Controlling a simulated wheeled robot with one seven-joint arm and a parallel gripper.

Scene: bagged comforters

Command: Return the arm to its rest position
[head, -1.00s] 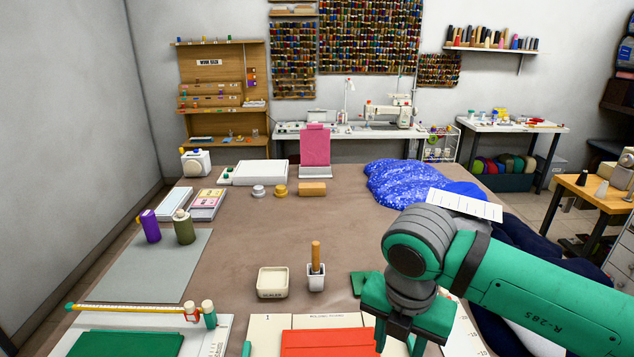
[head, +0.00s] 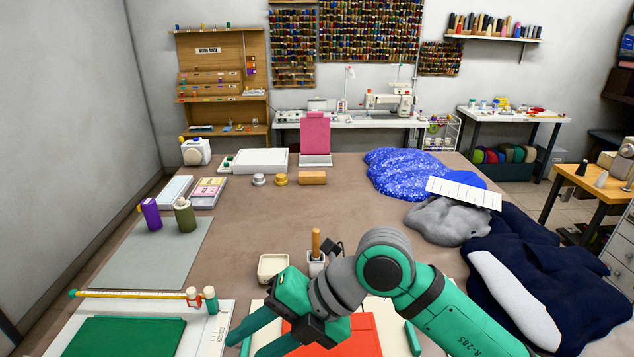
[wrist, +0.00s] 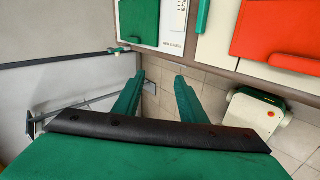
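My gripper (head: 250,335) is low at the front of the table in the head view, over the building board area and pointing toward the lower left. Its two green fingers are apart with nothing between them. In the wrist view the fingers (wrist: 156,97) are also spread, with bare floor tiles showing between them. My arm reaches in from the lower right and partly covers an orange-red panel (head: 365,338). The panel also shows in the wrist view (wrist: 280,32).
A cream tray (head: 272,268) and a white holder with a wooden-handled tool (head: 316,262) stand just behind my gripper. A green pad (head: 125,337) on a white board lies left. Bagged comforters in blue (head: 400,172), grey (head: 445,220) and navy (head: 560,285) lie right. Mid-table is clear.

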